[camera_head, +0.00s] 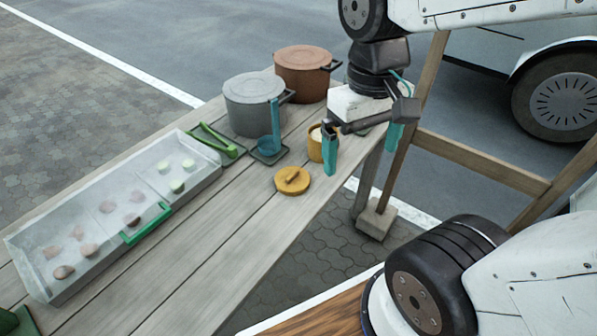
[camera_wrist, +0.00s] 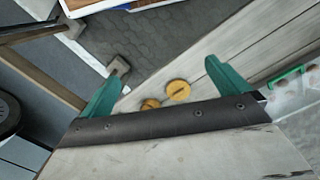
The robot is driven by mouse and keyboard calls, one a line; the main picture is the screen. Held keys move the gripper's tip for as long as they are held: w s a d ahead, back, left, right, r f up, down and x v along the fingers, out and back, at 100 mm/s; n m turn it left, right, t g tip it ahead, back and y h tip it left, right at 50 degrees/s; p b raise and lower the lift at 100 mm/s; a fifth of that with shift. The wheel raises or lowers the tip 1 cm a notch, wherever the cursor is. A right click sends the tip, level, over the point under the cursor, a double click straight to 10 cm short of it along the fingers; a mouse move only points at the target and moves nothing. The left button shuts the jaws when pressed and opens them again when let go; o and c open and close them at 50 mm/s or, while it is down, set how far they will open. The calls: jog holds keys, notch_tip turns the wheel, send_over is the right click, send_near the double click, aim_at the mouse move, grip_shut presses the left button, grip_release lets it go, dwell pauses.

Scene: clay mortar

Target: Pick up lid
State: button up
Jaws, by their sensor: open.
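The lid (camera_head: 292,181) is a round orange-yellow disc with a bar handle on top. It lies flat on the wooden table, near its right edge. It also shows in the wrist view (camera_wrist: 179,90), between my fingers and farther off. A small yellow pot (camera_head: 316,147) with pale contents stands beside the lid, uncovered; part of it shows in the wrist view (camera_wrist: 149,104). My gripper (camera_head: 362,157) has teal fingers spread wide and empty. It is above the table's right end, to the upper right of the lid and apart from it. Its fingers also show in the wrist view (camera_wrist: 163,70).
A grey pot (camera_head: 252,108) and a brown pot (camera_head: 302,78) stand behind, with a teal ladle (camera_head: 275,125) beside them. A long tray (camera_head: 90,272) with several pieces and green tongs (camera_head: 215,140) are at left. The table's front is bare.

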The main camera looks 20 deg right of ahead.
jog(key=w+a+f+n+g, duration=0.1)
jog(key=w+f+g, duration=0.1)
jog(key=w+f, duration=0.65)
jog(key=n+t, duration=0.2)
jog(key=n, duration=0.2)
send_over(291, 173)
notch_tip(291, 173, down, 11)
jog(key=shift+f, duration=0.1)
jog(key=shift+w+t, duration=0.3)
jog(key=shift+t, duration=0.1)
jog(key=f, duration=0.7)
jog(key=shift+s+f, duration=0.3)
jog(key=shift+s, duration=0.05)
jog(key=c, duration=0.7)
